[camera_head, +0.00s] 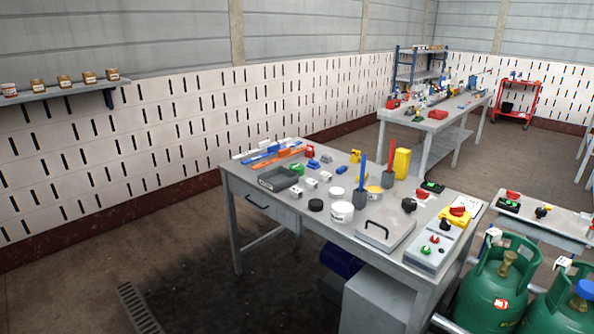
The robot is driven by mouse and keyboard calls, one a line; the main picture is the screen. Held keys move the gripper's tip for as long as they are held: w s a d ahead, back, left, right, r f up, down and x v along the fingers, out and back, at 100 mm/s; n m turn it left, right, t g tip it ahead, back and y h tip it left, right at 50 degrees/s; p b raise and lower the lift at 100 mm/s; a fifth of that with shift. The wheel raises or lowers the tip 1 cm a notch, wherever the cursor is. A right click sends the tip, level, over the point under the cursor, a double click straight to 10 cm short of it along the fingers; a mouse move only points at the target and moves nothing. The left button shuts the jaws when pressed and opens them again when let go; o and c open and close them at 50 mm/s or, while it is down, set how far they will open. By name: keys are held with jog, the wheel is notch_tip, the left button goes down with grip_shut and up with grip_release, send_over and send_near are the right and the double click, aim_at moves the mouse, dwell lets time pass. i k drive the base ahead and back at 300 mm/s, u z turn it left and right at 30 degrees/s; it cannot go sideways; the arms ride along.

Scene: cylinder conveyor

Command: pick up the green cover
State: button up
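A small green round piece (297,170) lies on the grey workbench (262,206), behind the white blocks and right of the open grey tray. It looks like the green cover, but it is too small to be sure. Another green spot, a knob (426,250), sits on a grey control box (433,246) at the bench's right front. My gripper is not in this view.
White pots (342,213), a black lid (316,205), white blocks (311,184) and a grey handled plate (383,230) crowd the bench. A grey tray (270,184) lies left. Green gas cylinders (490,290) stand at lower right.

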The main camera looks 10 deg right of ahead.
aim_at(298, 168)
jog(key=u, duration=0.3)
jog(key=i, duration=0.6)
jog(key=u, duration=0.65)
jog(key=i, duration=1.55)
jog(key=z, duration=0.35)
jog(key=i, duration=0.8)
jog(key=z, duration=0.35)
